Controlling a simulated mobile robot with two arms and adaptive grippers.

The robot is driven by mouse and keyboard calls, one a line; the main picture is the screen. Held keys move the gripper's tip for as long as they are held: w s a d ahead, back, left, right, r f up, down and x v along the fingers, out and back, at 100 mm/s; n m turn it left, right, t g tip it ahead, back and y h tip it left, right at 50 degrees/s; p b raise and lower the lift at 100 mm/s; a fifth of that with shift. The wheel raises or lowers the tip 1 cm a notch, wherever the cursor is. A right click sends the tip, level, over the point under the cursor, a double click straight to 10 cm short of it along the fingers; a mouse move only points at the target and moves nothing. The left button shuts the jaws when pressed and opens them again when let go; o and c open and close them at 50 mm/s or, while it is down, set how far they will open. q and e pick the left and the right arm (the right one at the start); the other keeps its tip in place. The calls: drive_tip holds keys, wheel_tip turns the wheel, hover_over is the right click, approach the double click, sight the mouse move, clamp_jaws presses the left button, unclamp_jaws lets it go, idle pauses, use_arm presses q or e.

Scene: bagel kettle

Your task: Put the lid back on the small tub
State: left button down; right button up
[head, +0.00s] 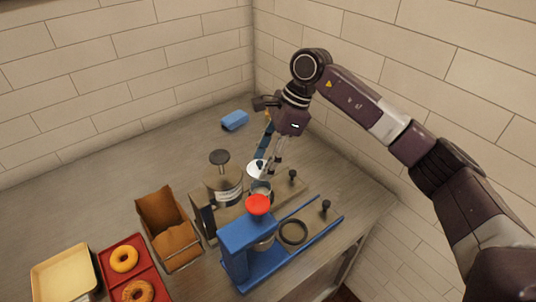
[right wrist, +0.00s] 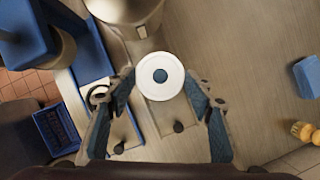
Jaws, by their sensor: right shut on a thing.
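The white round lid (head: 257,168) has a dark knob on top. In the right wrist view the lid (right wrist: 160,76) sits between the fingertips of my right gripper (right wrist: 160,80), which is shut on it. In the head view my right gripper (head: 270,160) points down over the worktop, behind the blue press. A small round grey vessel (head: 262,187), seemingly the small tub, stands just in front of and below the lid, partly hidden by the press's red knob. I cannot tell whether lid and tub touch. My left gripper is not in view.
A blue press (head: 250,240) with a red knob (head: 258,204) stands in front. A metal canister (head: 223,185) with a dark knob is close on the left. The back left worktop is clear.

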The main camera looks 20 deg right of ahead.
drive_tip(key=shift+f+b, duration=0.6)
drive_tip(key=shift+f, duration=0.9)
drive_tip(key=shift+f+b, duration=1.1)
drive_tip(key=shift+f, duration=0.45)
drive_tip(key=shift+b, duration=0.45)
drive_tip(key=shift+f+b, duration=0.15)
drive_tip(key=shift+b, duration=0.4)
idle(0.4)
drive_tip(key=o, duration=0.8)
drive_tip(key=shift+o, duration=0.6)
drive_tip(key=o, duration=0.4)
drive_tip(key=shift+c, duration=0.2)
